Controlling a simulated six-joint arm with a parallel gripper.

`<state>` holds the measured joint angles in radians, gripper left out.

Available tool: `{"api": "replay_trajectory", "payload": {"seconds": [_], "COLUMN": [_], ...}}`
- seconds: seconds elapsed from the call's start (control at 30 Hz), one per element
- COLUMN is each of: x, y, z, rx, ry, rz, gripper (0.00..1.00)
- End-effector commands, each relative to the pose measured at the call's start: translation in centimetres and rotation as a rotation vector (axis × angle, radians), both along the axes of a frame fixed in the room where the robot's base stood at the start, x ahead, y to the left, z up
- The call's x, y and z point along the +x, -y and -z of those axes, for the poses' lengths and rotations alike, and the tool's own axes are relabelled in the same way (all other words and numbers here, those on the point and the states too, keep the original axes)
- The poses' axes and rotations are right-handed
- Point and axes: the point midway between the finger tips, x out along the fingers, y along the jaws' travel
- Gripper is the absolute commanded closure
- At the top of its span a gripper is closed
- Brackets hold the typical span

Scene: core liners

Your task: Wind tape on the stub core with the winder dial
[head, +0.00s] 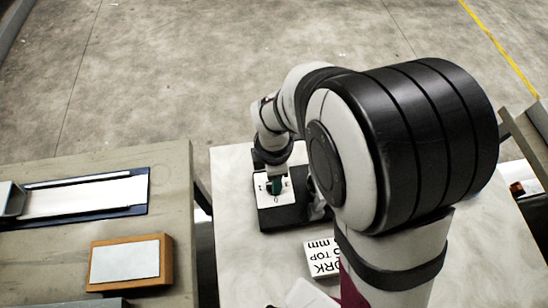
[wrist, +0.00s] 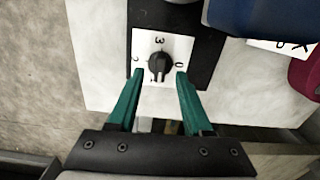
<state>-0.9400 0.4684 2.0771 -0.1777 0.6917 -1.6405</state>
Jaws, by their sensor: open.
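The winder dial (wrist: 160,66) is a black knob on a white plate (wrist: 146,42) with printed marks, among them 3 and 0. It sits on a black base (head: 284,216) on the white table. My gripper (wrist: 159,73) has two green fingers, spread apart on either side of the dial's lower part, with a gap on both sides. In the head view my gripper (head: 275,185) is over the plate and hides most of the dial. I cannot make out the stub core or tape for certain; my arm hides part of the base's right side.
A white sign with black print (head: 322,257) lies on the white table (head: 232,165). At left, a grey bench (head: 60,240) bears a blue-edged tray (head: 141,208) and a wooden block with a pale top (head: 166,262). A blue cylinder (wrist: 260,15) and a dark red object (wrist: 306,75) stand right of the dial.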

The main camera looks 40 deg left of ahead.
Motion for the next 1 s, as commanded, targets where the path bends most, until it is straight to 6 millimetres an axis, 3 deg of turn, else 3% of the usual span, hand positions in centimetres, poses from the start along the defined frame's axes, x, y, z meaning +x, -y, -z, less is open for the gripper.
{"api": "replay_trajectory", "payload": {"seconds": [0.3, 0.43, 0.57, 0.8, 1.0], "x": [0.1, 0.0, 0.0, 0.0, 0.0], "y": [-0.1, 0.0, 0.0, 0.0, 0.1], "z": [-9.7, -12.2, -13.3, -13.4, -11.9], "rx": [0.005, 0.002, 0.001, -0.001, -0.004], "ry": [0.005, 0.003, 0.001, 0.001, -0.002], "rz": [0.0, 0.0, -0.001, -0.001, 0.0], "gripper": [0.5, 0.5, 0.5, 0.5, 0.5]}}
